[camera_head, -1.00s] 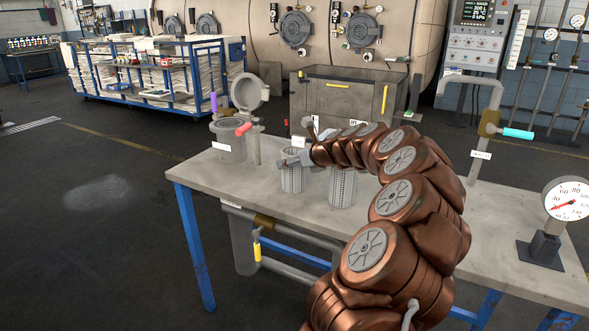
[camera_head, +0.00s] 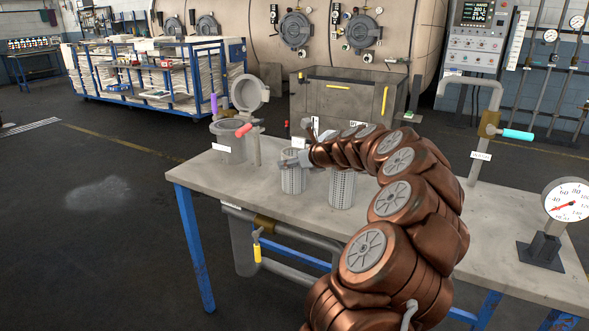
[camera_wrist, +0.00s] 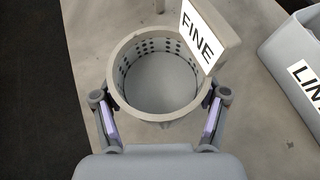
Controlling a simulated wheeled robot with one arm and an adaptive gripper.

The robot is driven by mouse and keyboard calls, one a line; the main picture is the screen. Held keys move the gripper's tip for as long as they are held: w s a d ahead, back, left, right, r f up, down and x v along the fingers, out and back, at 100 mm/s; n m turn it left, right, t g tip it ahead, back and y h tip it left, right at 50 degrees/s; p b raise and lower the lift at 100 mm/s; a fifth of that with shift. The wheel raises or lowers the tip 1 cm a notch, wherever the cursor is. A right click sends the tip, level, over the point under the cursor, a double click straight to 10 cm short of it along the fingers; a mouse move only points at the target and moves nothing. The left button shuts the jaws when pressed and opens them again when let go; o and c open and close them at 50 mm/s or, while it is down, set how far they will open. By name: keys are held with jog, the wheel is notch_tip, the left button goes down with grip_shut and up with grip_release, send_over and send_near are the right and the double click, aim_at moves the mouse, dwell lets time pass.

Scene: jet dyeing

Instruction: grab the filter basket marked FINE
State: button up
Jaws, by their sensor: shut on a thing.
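The filter basket marked FINE (camera_wrist: 160,112) is a round, perforated grey cup in the wrist view. Its white FINE label (camera_wrist: 201,35) stands up on a tab at its far right rim. My gripper (camera_wrist: 158,118) has one finger on each side of the basket and is shut on it. In the head view the basket (camera_head: 293,181) stands upright on the table, and my gripper (camera_head: 294,160) is at its top. Part of its rim is hidden by my gripper.
A second perforated basket (camera_head: 342,188) stands just right on the table (camera_head: 420,230). A lidded filter pot (camera_head: 231,148) with a red handle stands to the left. A container marked LIN (camera_wrist: 295,60), its label cut off, is at right in the wrist view. A pressure gauge (camera_head: 566,201) stands far right.

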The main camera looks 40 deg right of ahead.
jog(key=shift+r, duration=0.1)
jog(key=shift+s+r+p, duration=0.1)
jog(key=shift+r+p, duration=0.3)
jog(key=shift+r, duration=1.3)
jog(key=s+a+r, duration=0.1)
jog(key=s+a, duration=0.7)
jog(key=s, duration=0.5)
jog(key=shift+s+r, duration=0.2)
jog(key=shift+s, duration=0.05)
